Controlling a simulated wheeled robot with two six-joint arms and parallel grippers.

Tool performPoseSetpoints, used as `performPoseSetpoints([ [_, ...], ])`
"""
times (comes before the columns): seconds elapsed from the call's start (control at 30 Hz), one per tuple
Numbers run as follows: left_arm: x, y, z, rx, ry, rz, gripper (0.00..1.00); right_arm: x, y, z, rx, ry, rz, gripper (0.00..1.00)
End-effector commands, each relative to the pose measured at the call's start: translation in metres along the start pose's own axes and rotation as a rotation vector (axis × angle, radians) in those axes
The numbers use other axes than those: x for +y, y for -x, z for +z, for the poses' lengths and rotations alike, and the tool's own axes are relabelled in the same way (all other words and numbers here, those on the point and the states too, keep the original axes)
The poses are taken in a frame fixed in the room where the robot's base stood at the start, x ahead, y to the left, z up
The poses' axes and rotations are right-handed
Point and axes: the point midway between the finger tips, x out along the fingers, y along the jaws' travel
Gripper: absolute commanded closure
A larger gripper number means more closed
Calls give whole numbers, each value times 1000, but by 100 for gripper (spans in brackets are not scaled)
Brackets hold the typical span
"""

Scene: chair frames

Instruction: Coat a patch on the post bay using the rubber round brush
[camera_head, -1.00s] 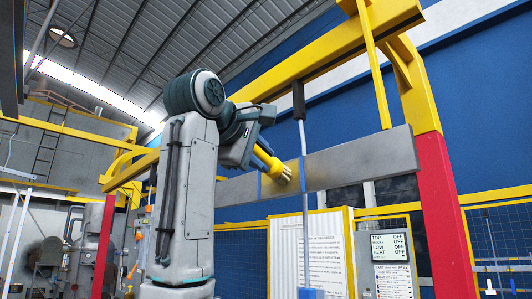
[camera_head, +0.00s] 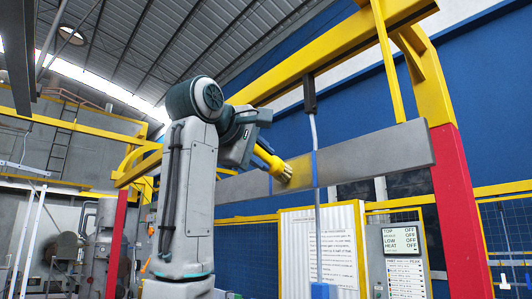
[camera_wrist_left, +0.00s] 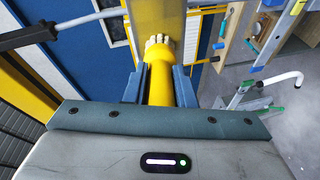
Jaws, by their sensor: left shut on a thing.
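My left gripper (camera_head: 258,147) is shut on the yellow handle of the round brush (camera_head: 265,156). The brush's pale bristles (camera_head: 284,174) point at the face of the grey horizontal beam of the post bay (camera_head: 385,154), between two blue bands. They look to be at the surface; contact cannot be told for sure. In the left wrist view the brush (camera_wrist_left: 160,80) sits between the blue-grey fingers, bristles against the beam (camera_wrist_left: 150,15). My right gripper is out of view.
A yellow and red post (camera_head: 455,200) stands at the beam's right end, with a yellow beam (camera_head: 330,55) above. A pale hanging rod with a dark top (camera_head: 310,95) passes in front of the grey beam. Sign boards (camera_head: 405,243) stand below.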

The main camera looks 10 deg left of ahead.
Motion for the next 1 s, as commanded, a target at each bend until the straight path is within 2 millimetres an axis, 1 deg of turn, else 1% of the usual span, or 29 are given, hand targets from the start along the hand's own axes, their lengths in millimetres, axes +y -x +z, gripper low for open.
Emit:
performPoseSetpoints([
  [0.37,0,0,0,0,0,0,100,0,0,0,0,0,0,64],
  [0.77,-3,-7,-21,0,1,-1,100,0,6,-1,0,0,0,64],
  [1.0,-4,-8,-22,0,0,0,100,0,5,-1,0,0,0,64],
])
